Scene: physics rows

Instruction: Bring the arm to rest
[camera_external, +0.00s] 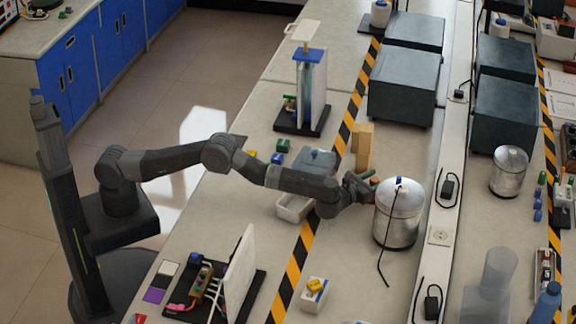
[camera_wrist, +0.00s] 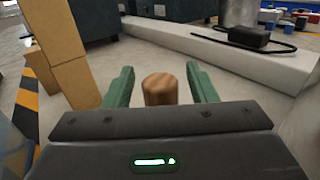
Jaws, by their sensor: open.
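My arm stretches right across the bench in the external view. My gripper (camera_external: 362,187) is low over the bench, just left of a metal canister. In the wrist view my gripper (camera_wrist: 160,67) is open, with its two green fingers apart. A wooden cylinder (camera_wrist: 159,90) stands upright between the fingers, with gaps visible on both sides. Its lower part is hidden by the gripper body. In the external view the cylinder is too hard to make out beside the gripper.
The metal canister (camera_external: 398,222) with a cable stands close right of my gripper. Tan wooden blocks (camera_external: 363,146) stand just behind it. A white tray (camera_external: 293,207) lies near the forearm.

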